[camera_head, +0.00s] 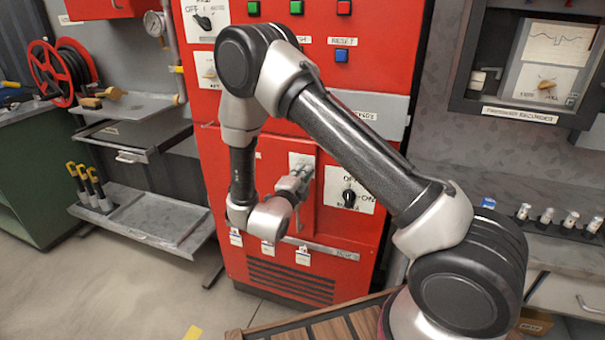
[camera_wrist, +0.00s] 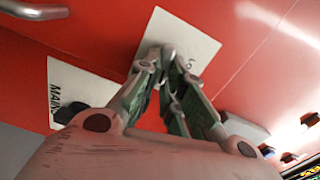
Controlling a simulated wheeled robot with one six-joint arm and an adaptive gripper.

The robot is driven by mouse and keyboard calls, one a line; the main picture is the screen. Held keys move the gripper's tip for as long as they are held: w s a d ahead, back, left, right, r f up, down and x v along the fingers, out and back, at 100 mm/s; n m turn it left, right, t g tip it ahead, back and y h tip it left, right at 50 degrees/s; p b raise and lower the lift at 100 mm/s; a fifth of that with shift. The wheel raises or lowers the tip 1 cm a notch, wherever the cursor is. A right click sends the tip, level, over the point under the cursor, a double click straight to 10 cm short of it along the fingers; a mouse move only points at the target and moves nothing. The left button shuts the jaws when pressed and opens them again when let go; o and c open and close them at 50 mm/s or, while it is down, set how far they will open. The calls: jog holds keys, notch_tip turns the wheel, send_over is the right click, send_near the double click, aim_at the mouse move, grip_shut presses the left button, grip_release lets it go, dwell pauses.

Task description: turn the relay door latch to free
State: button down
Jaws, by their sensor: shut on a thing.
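The red pump cabinet (camera_head: 284,270) stands in front of me. A small pale plate (camera_head: 297,159) is on its relay door, left of the OFF/ON switch. My gripper (camera_head: 302,173) reaches this plate, and its fingers are closed on the relay door latch there. In the wrist view my gripper (camera_wrist: 168,60) has its fingertips together over the pale plate (camera_wrist: 193,38). The fingers hide the latch, so its turn angle cannot be told. A letter on the plate is partly visible beside the fingertips.
A black OFF/ON switch (camera_head: 349,198) sits just right of my gripper. Paper tags (camera_head: 268,248) hang below on the cabinet. A metal shelf with yellow-handled tools (camera_head: 88,185) is at left. A recorder (camera_head: 535,75) is on the right wall.

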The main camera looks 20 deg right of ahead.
jog(key=shift+f+m, duration=0.1)
jog(key=shift+m, duration=0.8)
jog(key=c, duration=1.5)
grip_release()
jog(key=shift+c, duration=0.2)
jog(key=v, duration=1.1)
jog(key=shift+s+a, duration=0.2)
jog(key=shift+s, duration=0.15)
jog(key=shift+f, duration=0.1)
